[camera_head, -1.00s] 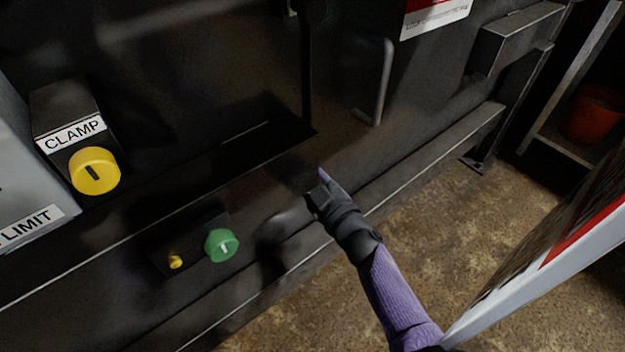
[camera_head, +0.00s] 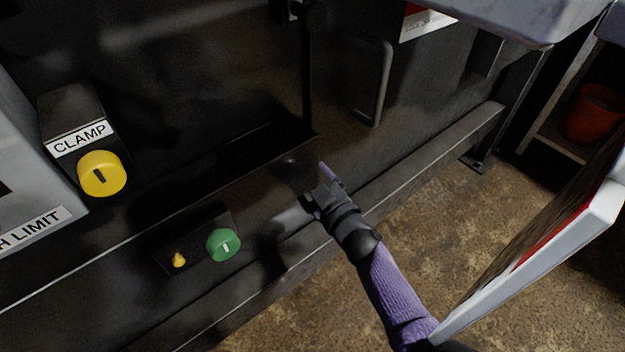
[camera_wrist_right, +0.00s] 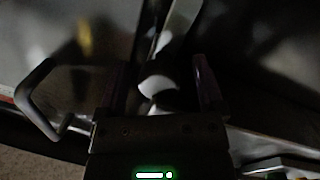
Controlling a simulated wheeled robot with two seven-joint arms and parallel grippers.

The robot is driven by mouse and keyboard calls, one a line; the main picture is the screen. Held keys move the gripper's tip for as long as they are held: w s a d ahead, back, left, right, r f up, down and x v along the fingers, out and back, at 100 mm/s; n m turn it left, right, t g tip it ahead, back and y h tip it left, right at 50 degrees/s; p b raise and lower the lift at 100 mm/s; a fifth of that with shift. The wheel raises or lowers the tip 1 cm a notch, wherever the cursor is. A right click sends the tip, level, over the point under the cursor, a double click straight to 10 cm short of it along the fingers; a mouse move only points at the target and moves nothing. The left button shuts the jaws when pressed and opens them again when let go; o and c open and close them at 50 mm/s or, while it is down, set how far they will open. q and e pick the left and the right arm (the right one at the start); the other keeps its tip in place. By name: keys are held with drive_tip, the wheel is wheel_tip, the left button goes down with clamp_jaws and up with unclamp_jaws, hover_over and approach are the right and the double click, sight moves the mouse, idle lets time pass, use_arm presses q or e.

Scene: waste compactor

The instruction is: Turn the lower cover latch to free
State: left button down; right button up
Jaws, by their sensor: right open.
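My right gripper (camera_head: 312,183) reaches in from the lower right against the dark machine front, just below the ledge near the end of the cover. In the right wrist view its two fingers (camera_wrist_right: 160,88) stand apart, so it is open. A pale rounded piece (camera_wrist_right: 158,88) with a bar running up from it sits between the fingers, probably the lower latch; I cannot tell whether they touch it. In the head view this spot is dark and partly hidden by the gripper. A dark knob (camera_head: 314,14) with a vertical rod below it shows higher up. My left gripper is not in view.
A bent handle (camera_head: 376,82) stands right of the rod; it also shows in the wrist view (camera_wrist_right: 40,100). A yellow CLAMP knob (camera_head: 101,174), a green knob (camera_head: 223,245) and a small yellow knob (camera_head: 179,260) are at left. A red bucket (camera_head: 592,114) is on a shelf at right.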

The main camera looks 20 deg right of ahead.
drive_tip(key=p+v, duration=0.4)
drive_tip(key=v, duration=0.6)
